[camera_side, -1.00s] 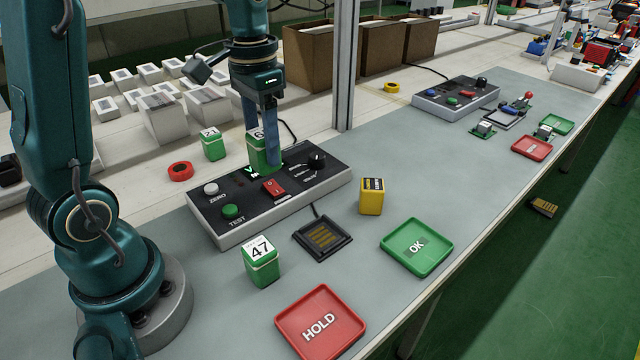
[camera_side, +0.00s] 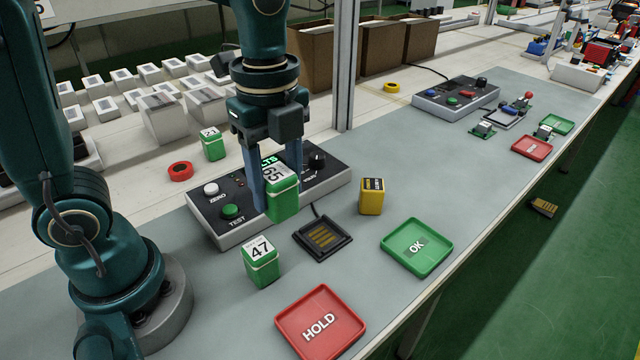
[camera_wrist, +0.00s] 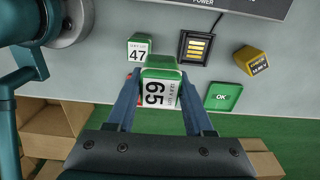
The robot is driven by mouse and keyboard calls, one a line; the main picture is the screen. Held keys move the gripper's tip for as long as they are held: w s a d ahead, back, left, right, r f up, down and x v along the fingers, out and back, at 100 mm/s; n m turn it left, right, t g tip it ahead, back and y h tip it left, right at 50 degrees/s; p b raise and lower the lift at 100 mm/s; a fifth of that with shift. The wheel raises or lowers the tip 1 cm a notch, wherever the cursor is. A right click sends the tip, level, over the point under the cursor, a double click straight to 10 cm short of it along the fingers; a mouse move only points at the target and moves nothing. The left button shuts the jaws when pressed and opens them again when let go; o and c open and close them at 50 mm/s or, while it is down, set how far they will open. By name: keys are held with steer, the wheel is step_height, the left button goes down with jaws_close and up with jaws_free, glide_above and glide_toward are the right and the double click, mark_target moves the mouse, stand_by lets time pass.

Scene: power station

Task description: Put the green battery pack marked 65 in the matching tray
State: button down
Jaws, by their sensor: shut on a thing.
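My gripper (camera_side: 278,190) is shut on the green battery pack marked 65 (camera_side: 283,200), a green block with a white label on top. It holds the pack upright in front of the black control box, apparently above the table. The wrist view shows the pack (camera_wrist: 158,90) between my two fingers (camera_wrist: 160,104). The green OK tray (camera_side: 416,247) is empty at the right of the mat. The red HOLD tray (camera_side: 320,322) is empty at the front. In the wrist view, the OK tray (camera_wrist: 222,97) is to the right of the pack; the HOLD tray is mostly hidden.
A green pack marked 47 (camera_side: 261,262) stands left of the black contact pad (camera_side: 323,238). A yellow block (camera_side: 372,196) stands behind the pad. The control box (camera_side: 215,218) lies behind my gripper. Another green pack (camera_side: 213,143) and red tape (camera_side: 180,171) are farther back.

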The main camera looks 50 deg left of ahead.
steer(key=s+d+f, duration=0.1)
steer(key=d+f, duration=0.1)
steer(key=d, duration=0.1)
steer(key=s+d+f, duration=0.1)
steer(key=d+f, duration=0.1)
steer(key=d, duration=0.2)
steer(key=d+f, duration=0.2)
steer(key=d, duration=0.2)
steer(key=shift+s+d+f, duration=0.25)
steer(key=shift+s+f, duration=0.15)
steer(key=shift+f, duration=2.05)
steer(key=shift+f, duration=0.15)
steer(key=shift+c, duration=1.4)
jaws_free()
